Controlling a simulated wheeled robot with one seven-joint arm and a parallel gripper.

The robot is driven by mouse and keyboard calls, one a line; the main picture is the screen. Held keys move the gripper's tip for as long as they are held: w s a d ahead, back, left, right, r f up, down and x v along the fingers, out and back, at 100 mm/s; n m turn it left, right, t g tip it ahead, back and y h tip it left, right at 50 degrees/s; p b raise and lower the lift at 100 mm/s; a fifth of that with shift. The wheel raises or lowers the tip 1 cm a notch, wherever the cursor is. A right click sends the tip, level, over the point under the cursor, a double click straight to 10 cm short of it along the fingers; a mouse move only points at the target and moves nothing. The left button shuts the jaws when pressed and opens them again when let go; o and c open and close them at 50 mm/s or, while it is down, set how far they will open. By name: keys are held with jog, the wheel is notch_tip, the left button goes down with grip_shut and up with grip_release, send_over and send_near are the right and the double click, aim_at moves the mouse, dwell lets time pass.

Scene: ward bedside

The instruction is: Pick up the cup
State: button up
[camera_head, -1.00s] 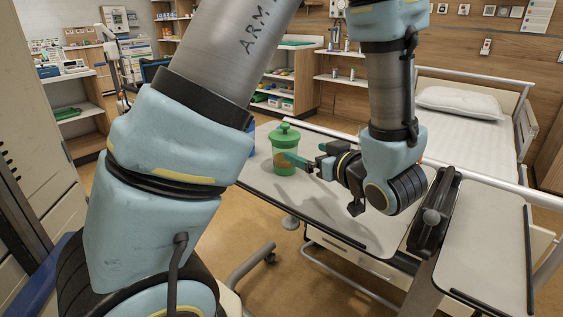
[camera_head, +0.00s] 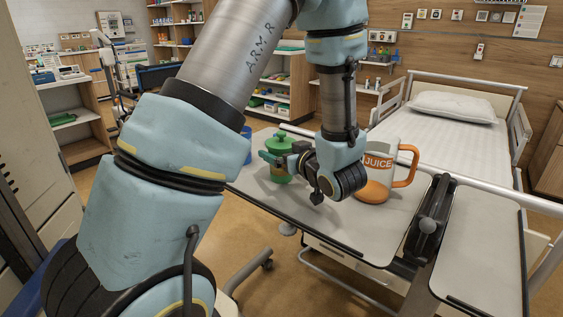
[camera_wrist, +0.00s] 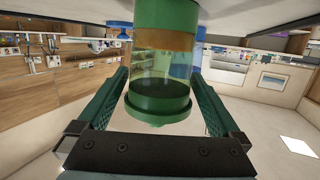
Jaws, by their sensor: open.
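A green lidded cup (camera_head: 281,144) stands on the overbed table, partly hidden behind my gripper in the head view. In the wrist view the cup (camera_wrist: 163,97) appears upside down, with a clear middle and a brownish band. My gripper (camera_wrist: 160,76) is open, with one green finger on each side of the cup. I see gaps between the fingers and the cup in the wrist view. In the head view my gripper (camera_head: 270,160) is at the cup's side. A white and orange mug (camera_head: 382,164) marked JUICE stands to the right, behind my wrist.
The overbed table (camera_head: 345,237) has bare room at its front. A blue object (camera_head: 246,144) stands behind my arm, mostly hidden. A dark clamp-like part (camera_head: 431,220) rises at the table's right. The bed (camera_head: 440,130) lies behind.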

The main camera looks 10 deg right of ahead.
jog(key=shift+c, duration=0.4)
jog(key=c, duration=1.2)
